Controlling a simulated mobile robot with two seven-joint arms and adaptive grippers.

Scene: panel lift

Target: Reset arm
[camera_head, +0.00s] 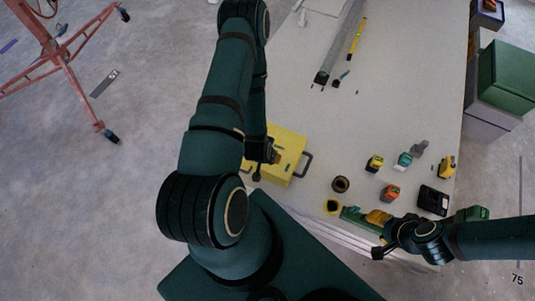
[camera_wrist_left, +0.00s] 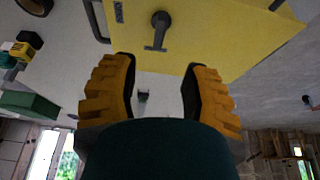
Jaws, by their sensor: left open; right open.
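My left arm rises from the lower middle of the head view and folds down toward the table. Its gripper (camera_head: 272,158) is partly hidden beside the yellow case (camera_head: 290,150). In the left wrist view the left gripper (camera_wrist_left: 158,85) has two orange fingers spread apart with nothing between them. The yellow case (camera_wrist_left: 220,40), with a dark latch, lies just beyond the fingertips. My right gripper (camera_head: 376,217) comes in from the right, low over the table's near edge. It is open, next to a green object (camera_head: 355,217); whether they touch is unclear.
The pale table (camera_head: 400,70) holds several small tools, a dark roll (camera_head: 340,184), a black device (camera_head: 433,200) and a long grey bar (camera_head: 335,50). Green and grey boxes (camera_head: 505,75) stand at right. A red wheeled stand (camera_head: 70,70) is on the floor at left. The table's middle is clear.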

